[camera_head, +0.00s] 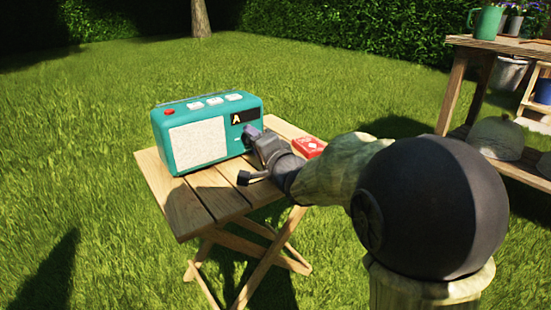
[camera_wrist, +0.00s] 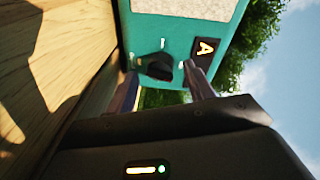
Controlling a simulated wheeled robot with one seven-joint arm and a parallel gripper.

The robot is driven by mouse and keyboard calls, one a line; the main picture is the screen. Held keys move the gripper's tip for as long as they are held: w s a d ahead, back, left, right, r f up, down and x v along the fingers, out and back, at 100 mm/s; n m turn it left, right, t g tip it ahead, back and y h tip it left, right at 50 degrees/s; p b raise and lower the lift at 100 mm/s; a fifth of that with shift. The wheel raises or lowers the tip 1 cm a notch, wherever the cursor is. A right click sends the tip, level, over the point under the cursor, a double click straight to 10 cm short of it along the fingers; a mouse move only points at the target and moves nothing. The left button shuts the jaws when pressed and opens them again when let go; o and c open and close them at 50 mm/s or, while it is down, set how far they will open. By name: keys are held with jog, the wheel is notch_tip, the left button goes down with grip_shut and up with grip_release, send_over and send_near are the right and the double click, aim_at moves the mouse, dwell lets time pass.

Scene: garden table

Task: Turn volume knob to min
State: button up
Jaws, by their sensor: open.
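A teal radio (camera_head: 208,131) with a pale speaker front stands upright on a wooden folding table (camera_head: 183,211). Its dark display shows a letter A. In the wrist view the radio (camera_wrist: 185,32) appears turned, with its dark volume knob (camera_wrist: 158,67) below the display. My gripper (camera_head: 252,136) is at the right part of the radio's front and hides the knob in the head view. In the wrist view my gripper (camera_wrist: 160,84) is open, with one finger on each side of the knob. I cannot tell whether the fingers touch it.
A red box (camera_head: 308,147) lies at the table's right edge, close to my arm. A wooden shelf bench (camera_head: 500,45) with a green watering can (camera_head: 487,22) stands at the right. Open grass surrounds the table.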

jog(key=p+v, duration=0.2)
jog(key=v, duration=1.4)
jog(key=shift+s, duration=0.3)
jog(key=shift+d, duration=0.15)
jog(key=s+a+n+g+p, duration=0.2)
jog(key=s+n+g+p, duration=0.4)
jog(key=s+g+p, duration=0.7)
jog(key=w+d+r+n+h+p, duration=0.1)
jog(key=d+r+h+p, duration=0.2)
jog(key=d+p, duration=0.3)
jog(key=w+d+r+n+h+p, duration=0.1)
jog(key=d+h+p, duration=0.4)
jog(key=p, duration=0.5)
notch_tip(320, 180, up, 2)
jog(key=shift+d+r+n, duration=0.25)
jog(key=shift+d+n, duration=0.2)
jog(key=shift+n, duration=0.05)
